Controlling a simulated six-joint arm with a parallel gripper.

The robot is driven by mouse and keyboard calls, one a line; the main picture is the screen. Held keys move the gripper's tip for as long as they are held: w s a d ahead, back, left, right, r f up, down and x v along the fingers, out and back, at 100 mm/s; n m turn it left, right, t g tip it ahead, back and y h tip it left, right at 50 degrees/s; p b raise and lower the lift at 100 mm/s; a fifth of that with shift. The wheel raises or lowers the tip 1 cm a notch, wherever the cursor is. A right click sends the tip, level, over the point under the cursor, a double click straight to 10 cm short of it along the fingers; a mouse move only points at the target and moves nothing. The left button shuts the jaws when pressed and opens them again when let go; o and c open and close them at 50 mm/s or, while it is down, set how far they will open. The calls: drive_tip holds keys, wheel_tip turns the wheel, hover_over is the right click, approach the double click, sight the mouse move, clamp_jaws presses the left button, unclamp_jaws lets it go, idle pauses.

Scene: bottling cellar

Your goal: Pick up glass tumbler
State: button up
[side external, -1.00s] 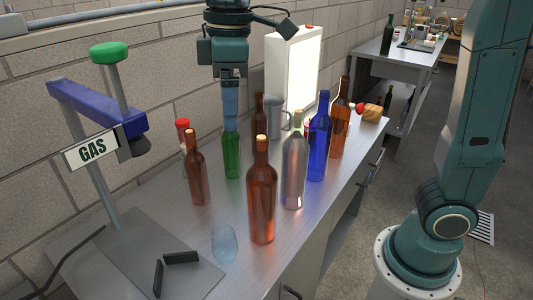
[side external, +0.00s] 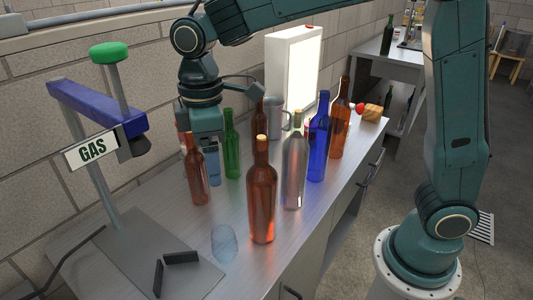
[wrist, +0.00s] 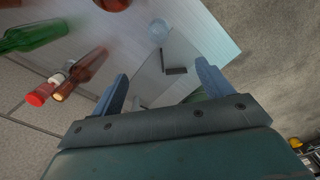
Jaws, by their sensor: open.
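The glass tumbler (side external: 224,243) is clear, faintly blue, and stands on the near part of the metal bench, left of the front brown bottle (side external: 262,200). In the wrist view the tumbler (wrist: 158,30) is a pale round shape near the top centre, beyond the fingers. My gripper (side external: 213,178) hangs beside the left brown bottle (side external: 196,175), partly hidden by it, and is farther back than the tumbler. In the wrist view my gripper (wrist: 162,72) has its two blue fingers wide apart with nothing between them.
The green bottle (side external: 232,152) stands close to my fingers. A clear bottle (side external: 295,170), a blue bottle (side external: 319,145) and a metal mug (side external: 274,122) stand to the right.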

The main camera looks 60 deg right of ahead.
hover_over(223, 234)
drive_tip(key=s+a, duration=0.2)
wheel_tip(223, 234, down, 9)
drive_tip(key=shift+r, duration=0.2)
drive_tip(key=shift+s+a+f, duration=0.1)
wheel_tip(223, 234, down, 8)
drive_tip(key=shift+f, duration=0.15)
drive_tip(key=shift+d+f, duration=0.2)
drive_tip(key=shift+f, duration=2.4)
drive_tip(key=c, duration=1.1)
drive_tip(key=shift+r, duration=0.15)
